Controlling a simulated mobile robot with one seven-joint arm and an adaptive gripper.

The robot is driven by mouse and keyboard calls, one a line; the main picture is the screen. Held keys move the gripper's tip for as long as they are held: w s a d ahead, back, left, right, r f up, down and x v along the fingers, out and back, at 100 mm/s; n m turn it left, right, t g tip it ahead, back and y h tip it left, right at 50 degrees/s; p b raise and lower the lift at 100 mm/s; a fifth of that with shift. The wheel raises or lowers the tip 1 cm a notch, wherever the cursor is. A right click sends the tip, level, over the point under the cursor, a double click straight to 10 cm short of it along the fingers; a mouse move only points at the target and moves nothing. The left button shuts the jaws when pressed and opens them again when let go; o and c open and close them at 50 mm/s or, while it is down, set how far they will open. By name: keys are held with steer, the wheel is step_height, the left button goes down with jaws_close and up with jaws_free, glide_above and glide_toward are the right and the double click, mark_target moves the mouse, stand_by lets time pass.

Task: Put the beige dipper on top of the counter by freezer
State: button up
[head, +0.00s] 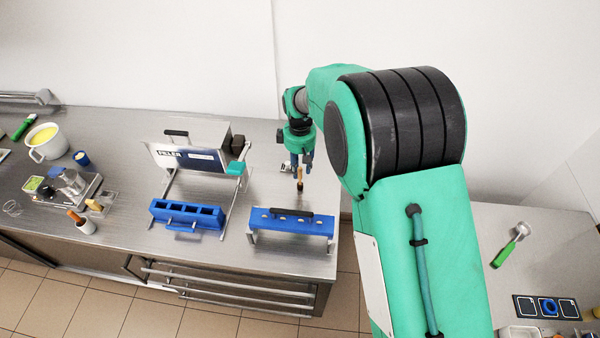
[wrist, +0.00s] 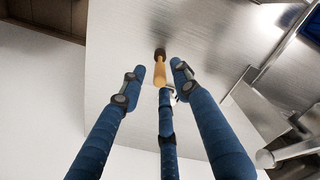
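A slim tool with a beige handle and dark end, probably the beige dipper (head: 300,174), is upright below my gripper (head: 301,160), dark end down, over the steel counter (head: 240,258). In the wrist view the dipper (wrist: 160,74) lies between and beyond the blue fingertips of my gripper (wrist: 160,72). Gaps show between the dipper and the two side fingers. The middle finger overlaps the near end of its handle, and I cannot tell whether they touch. My gripper looks open. I cannot tell whether the dipper's lower end rests on the counter.
A blue holder with holes (head: 290,223) stands in front of the dipper. A filler machine (head: 190,152) and a blue compartment tray (head: 187,214) are to its left. Another counter (head: 545,250) at right bears a green-handled scoop (head: 508,247) and has free room.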

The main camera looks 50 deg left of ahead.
step_height(320, 180, up, 8)
steer(key=shift+f, duration=0.15)
stand_by(0.7)
stand_by(0.4)
